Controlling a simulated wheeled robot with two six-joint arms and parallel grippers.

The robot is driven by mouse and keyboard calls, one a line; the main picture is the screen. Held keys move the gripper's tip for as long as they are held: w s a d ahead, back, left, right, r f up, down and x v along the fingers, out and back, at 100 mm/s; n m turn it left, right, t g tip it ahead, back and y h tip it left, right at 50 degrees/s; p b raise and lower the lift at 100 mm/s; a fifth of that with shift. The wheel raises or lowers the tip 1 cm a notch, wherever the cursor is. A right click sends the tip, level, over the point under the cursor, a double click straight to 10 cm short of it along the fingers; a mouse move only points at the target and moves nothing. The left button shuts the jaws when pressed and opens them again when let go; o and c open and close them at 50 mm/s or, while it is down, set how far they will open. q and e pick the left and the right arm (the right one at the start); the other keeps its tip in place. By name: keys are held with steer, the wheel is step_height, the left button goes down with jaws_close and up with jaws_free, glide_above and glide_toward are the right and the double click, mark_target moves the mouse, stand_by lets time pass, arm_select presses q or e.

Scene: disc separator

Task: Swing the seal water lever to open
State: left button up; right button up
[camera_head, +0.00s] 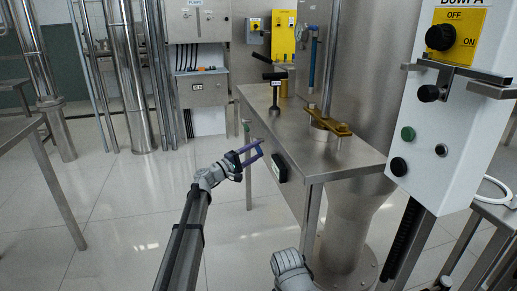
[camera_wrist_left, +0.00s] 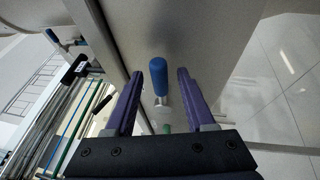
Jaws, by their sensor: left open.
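The lever's blue handle (camera_wrist_left: 158,78) shows in the left wrist view, near the middle, against a plain steel surface. A pale metal stem and a green part (camera_wrist_left: 166,127) lie below it in the picture. My left gripper (camera_head: 261,149) is open beside the left side of the steel table in the head view. Its two purple fingers show in the wrist view (camera_wrist_left: 160,73), one on each side of the blue handle, with a gap on both sides.
The steel table (camera_head: 300,135) stands right of my left gripper, with a black T-shaped handle (camera_head: 275,76) and a brass clamp (camera_head: 330,124) on top. A control box (camera_head: 450,125) with knobs stands at right.

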arm_select(q)
steer(key=shift+x, duration=0.8)
steer(key=shift+c, duration=0.2)
jaws_close()
stand_by(0.6)
